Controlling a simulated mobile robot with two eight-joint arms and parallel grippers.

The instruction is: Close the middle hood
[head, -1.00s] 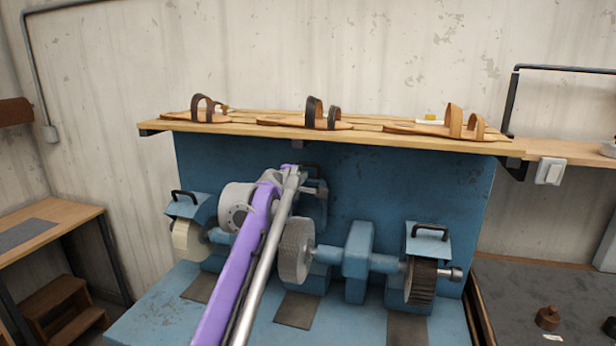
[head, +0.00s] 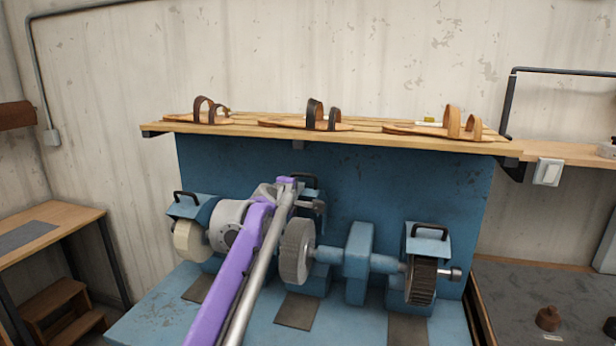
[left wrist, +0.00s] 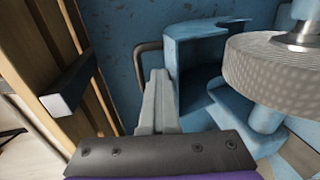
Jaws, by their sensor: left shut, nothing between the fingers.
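The middle hood (left wrist: 195,50) is a blue shell with a dark bar handle (left wrist: 146,60). In the left wrist view its hollow side shows and the grey middle wheel (left wrist: 275,70) stands outside it, uncovered. In the head view the hood is mostly hidden behind my left arm; its handle (head: 305,181) shows, with the middle wheel (head: 297,250) below. My left gripper (head: 320,206) is shut and empty, in front of the hood. In the left wrist view its fingertips (left wrist: 158,75) are beside the handle and hood edge; contact cannot be told. My right gripper is not in view.
A left hood (head: 190,208) and a right hood (head: 428,242) stand by their own wheels on the blue machine. A wooden shelf (head: 365,134) with several sandals runs above. Its dark bracket (left wrist: 70,85) lies left of my fingers in the wrist view.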

